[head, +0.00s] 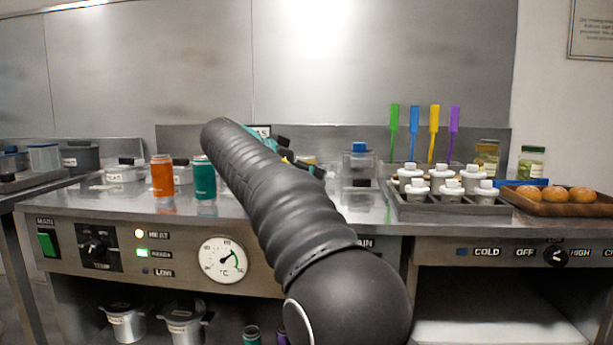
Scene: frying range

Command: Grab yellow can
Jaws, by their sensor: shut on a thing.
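My gripper (296,160) is partly visible past the right side of my dark arm, above the steel counter. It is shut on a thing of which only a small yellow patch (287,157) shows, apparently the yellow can. Most of the can and the fingertips are hidden behind my arm, so its tilt and any contact with the counter cannot be told. An orange can (162,176) and a teal can (204,178) stand upright on the counter to the left of my arm.
A rack of white-lidded pots (452,212) stands right of my arm, beside a wooden tray of buns (560,208). A blue-capped clear container (359,168) stands near the back wall. A lidded container (125,172) is at left. Counter front between the teal can and my arm is narrow.

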